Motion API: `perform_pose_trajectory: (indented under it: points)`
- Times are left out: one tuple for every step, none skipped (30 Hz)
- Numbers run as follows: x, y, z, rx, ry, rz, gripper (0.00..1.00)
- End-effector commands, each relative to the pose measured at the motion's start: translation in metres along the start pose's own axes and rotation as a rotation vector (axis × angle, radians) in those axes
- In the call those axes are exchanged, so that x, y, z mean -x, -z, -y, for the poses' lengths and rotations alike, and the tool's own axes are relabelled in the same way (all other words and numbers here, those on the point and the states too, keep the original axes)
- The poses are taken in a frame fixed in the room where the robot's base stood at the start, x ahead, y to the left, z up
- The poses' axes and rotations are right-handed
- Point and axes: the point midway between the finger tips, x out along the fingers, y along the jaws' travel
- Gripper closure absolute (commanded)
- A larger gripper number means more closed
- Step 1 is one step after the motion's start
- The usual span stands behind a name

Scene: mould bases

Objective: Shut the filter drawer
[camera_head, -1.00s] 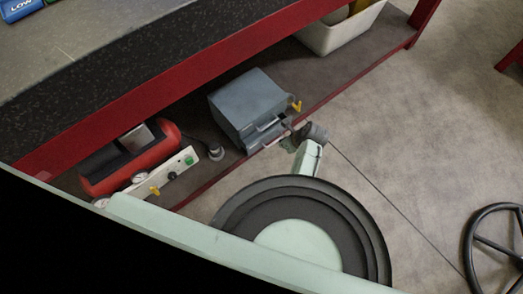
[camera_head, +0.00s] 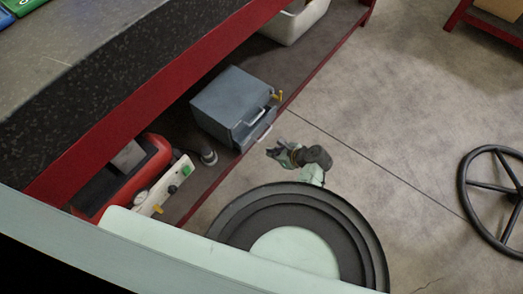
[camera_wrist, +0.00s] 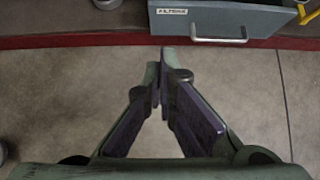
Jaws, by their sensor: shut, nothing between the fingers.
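A grey-blue cabinet (camera_head: 228,98) sits on the low shelf, with two bar handles on its front in the head view. The lower front seems to stand out a little; how far is hard to tell. In the wrist view a grey drawer front (camera_wrist: 268,24) bears a label that seems to read "FILTERS" and a pale bar handle (camera_wrist: 218,40). My gripper (camera_head: 271,152) is in front of the cabinet, apart from it, over the floor. In the wrist view its fingers (camera_wrist: 159,75) are together and empty, left of the handle and short of the drawer front.
A red compressor (camera_head: 130,172) stands left of the cabinet on the red-edged shelf. A yellow lever (camera_head: 279,97) sticks out at the cabinet's right. A white bin (camera_head: 292,24) is farther along. A black handwheel (camera_head: 492,190) is at right. The floor between is clear.

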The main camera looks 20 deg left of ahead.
Motion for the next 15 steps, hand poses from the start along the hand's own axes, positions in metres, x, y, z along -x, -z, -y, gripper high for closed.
perform_pose_trajectory:
  points:
    - [-0.008, -0.001, -0.001, 0.001, -0.003, 0.000, 1.00]
    - [-0.013, 0.000, -0.001, 0.001, -0.003, 0.000, 1.00]
    - [-0.020, 0.000, -0.001, 0.001, -0.004, -0.001, 1.00]
    - [-0.026, 0.000, -0.001, 0.000, -0.004, 0.000, 1.00]
    - [-0.033, 0.000, -0.001, 0.001, -0.004, 0.000, 1.00]
    - [-0.041, 0.000, -0.001, 0.000, -0.004, 0.000, 1.00]
    - [-0.048, 0.000, -0.001, 0.000, -0.004, -0.001, 1.00]
    - [-0.055, 0.000, -0.001, 0.000, -0.004, 0.000, 1.00]
    - [-0.064, 0.000, -0.001, 0.000, -0.004, 0.000, 1.00]
    - [-0.070, 0.000, -0.001, 0.000, -0.003, -0.001, 1.00]
    - [-0.077, 0.000, -0.001, 0.000, -0.004, -0.001, 1.00]
    - [-0.085, 0.000, -0.001, 0.001, -0.003, -0.001, 1.00]
    - [-0.091, 0.000, 0.000, 0.001, -0.003, 0.000, 1.00]
    - [-0.096, 0.000, -0.001, 0.000, -0.002, -0.001, 1.00]
    - [-0.099, -0.009, 0.000, 0.003, -0.002, 0.000, 1.00]
